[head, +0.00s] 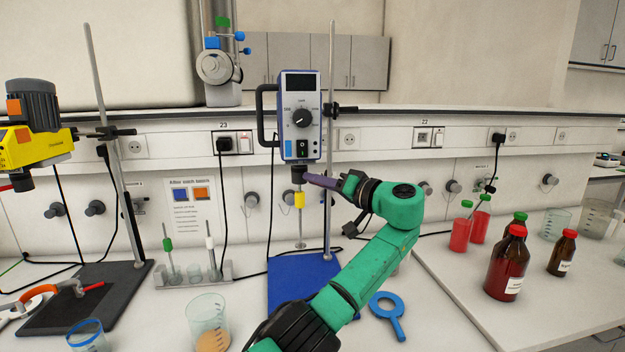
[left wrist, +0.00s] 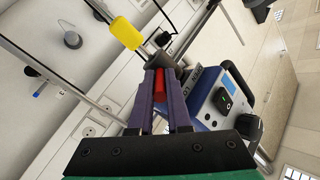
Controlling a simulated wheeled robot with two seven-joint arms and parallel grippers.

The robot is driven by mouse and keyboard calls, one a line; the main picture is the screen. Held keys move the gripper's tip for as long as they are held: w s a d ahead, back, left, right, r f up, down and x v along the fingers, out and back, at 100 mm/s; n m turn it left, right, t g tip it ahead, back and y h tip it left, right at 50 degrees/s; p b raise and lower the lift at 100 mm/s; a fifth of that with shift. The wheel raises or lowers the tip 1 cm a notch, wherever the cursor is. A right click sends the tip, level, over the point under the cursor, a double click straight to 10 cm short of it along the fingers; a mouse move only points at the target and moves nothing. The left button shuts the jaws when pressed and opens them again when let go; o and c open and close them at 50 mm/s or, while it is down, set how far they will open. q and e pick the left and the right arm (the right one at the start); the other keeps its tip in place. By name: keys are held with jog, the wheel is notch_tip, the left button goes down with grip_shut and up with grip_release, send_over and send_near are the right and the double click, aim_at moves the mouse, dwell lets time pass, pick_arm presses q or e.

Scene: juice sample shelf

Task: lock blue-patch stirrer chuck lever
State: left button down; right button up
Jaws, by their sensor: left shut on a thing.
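The blue-and-grey stirrer (head: 300,112) with a light-blue patch (head: 289,146) hangs on a stand in the middle of the head view. Its dark chuck (head: 298,172) sits under the body, above a shaft with a yellow sleeve (head: 300,200). My left gripper (head: 310,180) reaches the chuck from the right. In the left wrist view, its purple fingers (left wrist: 162,92) are shut on the red lever (left wrist: 160,84), beside the grey chuck (left wrist: 163,58). The fingers hide the lever in the head view. My right gripper is not in view.
A yellow stirrer (head: 35,135) with an orange patch stands at the left. A tube rack (head: 185,277) and a beaker (head: 208,322) stand left of the blue base plate (head: 290,278). A blue ring tool (head: 388,312) and bottles (head: 507,265) are at the right.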

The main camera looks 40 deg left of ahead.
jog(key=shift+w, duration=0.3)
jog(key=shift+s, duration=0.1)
pick_arm(q)
jog(key=c, duration=0.9)
grip_release()
jog(key=shift+d, duration=0.3)
jog(key=d+b, duration=0.1)
jog(key=d, duration=0.3)
jog(key=d+b, duration=0.1)
jog(key=d, duration=0.4)
jog(key=s+d+b, duration=0.1)
jog(key=d, duration=0.4)
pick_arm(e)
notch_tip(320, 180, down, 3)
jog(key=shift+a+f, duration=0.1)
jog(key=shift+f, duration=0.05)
